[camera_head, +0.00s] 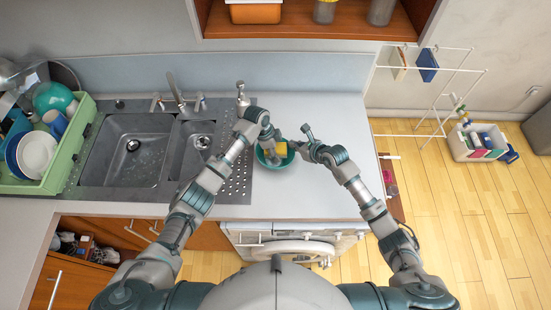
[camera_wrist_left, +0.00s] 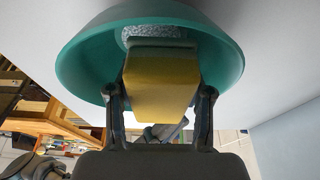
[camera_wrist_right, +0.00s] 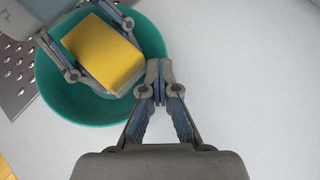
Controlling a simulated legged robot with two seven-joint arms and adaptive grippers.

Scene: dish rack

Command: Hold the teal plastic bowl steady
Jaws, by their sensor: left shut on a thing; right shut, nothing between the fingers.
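The teal plastic bowl (camera_head: 262,158) sits on the grey counter right of the sink. It also shows in the left wrist view (camera_wrist_left: 85,65) and the right wrist view (camera_wrist_right: 75,103). My left gripper (camera_wrist_right: 88,58) is inside the bowl, shut on a yellow sponge (camera_wrist_right: 102,52). The sponge fills the space between its fingers in the left wrist view (camera_wrist_left: 160,85). My right gripper (camera_wrist_right: 159,82) is shut with its fingertips at the bowl's right rim. Nothing shows between them; I cannot tell whether they touch the rim. The grippers hide part of the bowl.
A double sink (camera_head: 128,150) with a faucet (camera_head: 175,92) lies to the left. A green dish rack (camera_head: 70,150) with dishes stands at the far left. A soap dispenser (camera_head: 241,92) stands behind the bowl. The counter right of the bowl is clear up to its edge.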

